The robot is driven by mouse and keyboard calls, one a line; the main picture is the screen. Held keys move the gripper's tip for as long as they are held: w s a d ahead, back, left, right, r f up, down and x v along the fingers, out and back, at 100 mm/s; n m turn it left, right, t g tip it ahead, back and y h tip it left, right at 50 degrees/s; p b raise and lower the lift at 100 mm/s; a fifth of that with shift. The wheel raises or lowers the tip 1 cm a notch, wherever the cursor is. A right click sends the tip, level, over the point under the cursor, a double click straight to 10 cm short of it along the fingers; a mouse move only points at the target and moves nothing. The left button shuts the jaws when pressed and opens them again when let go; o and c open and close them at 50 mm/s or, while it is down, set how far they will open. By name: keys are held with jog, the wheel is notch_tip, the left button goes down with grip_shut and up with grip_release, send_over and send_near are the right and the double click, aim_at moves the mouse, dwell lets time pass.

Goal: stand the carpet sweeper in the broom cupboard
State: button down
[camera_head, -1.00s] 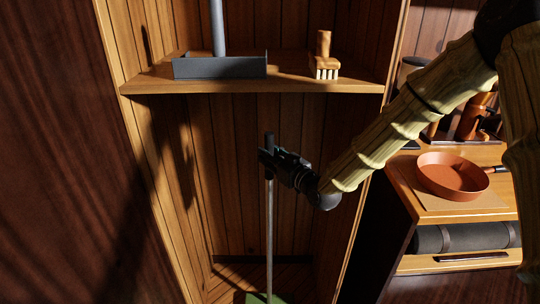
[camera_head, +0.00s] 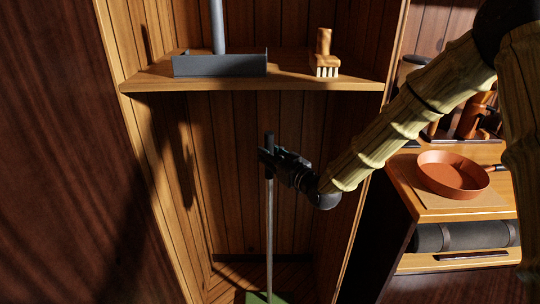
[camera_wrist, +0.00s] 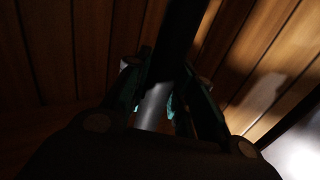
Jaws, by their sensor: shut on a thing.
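The carpet sweeper (camera_head: 269,230) stands close to upright in the head view, with a thin grey pole, a dark grip at the top and a green head (camera_head: 262,297) cut off by the bottom edge. My gripper (camera_head: 268,158) is shut on the sweeper's dark grip near its top. The wrist view shows the pole (camera_wrist: 153,108) running between my fingers. The broom cupboard (camera_head: 225,190) is open and wood paneled, with the pole in front of its back wall. Whether the green head touches the floor, and how far inside it is, I cannot tell.
A shelf (camera_head: 200,86) crosses the cupboard above my gripper. It bears a grey dustpan (camera_head: 220,66) and a wooden brush (camera_head: 324,55). To the right, a counter (camera_head: 460,208) holds an orange pan (camera_head: 453,175). The cupboard space left of the pole is clear.

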jog(key=shift+f, duration=0.1)
jog(key=c, duration=1.1)
grip_release()
jog(key=o, duration=0.3)
jog(key=shift+f, duration=0.25)
